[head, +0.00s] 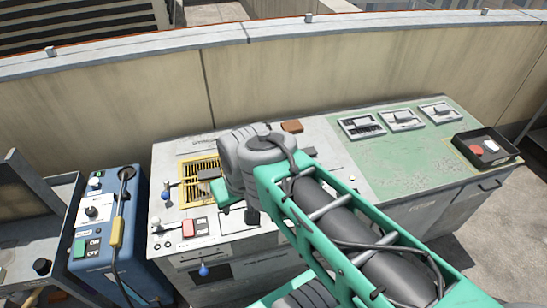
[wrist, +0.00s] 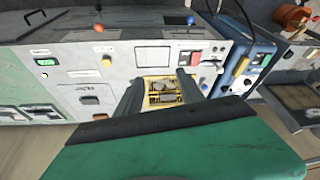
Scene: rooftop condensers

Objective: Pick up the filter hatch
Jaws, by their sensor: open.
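The filter hatch appears to be the yellow-framed grille with dark slots (head: 200,182) on the left part of the grey console top in the head view. In the wrist view the yellow frame (wrist: 163,92) shows between the two dark fingers. My gripper (wrist: 158,80) is open, with nothing held between its fingers. In the head view my arm and wrist hide most of the gripper, which is just right of the hatch and above the console. I cannot tell how high the fingers are above the hatch.
The console (head: 345,162) carries a red switch (head: 188,229), blue-knobbed levers and several gauges. A black tray (head: 485,147) with small items sits at its right end. A blue control box (head: 107,225) with a hose stands at left. A parapet wall (head: 300,80) runs behind.

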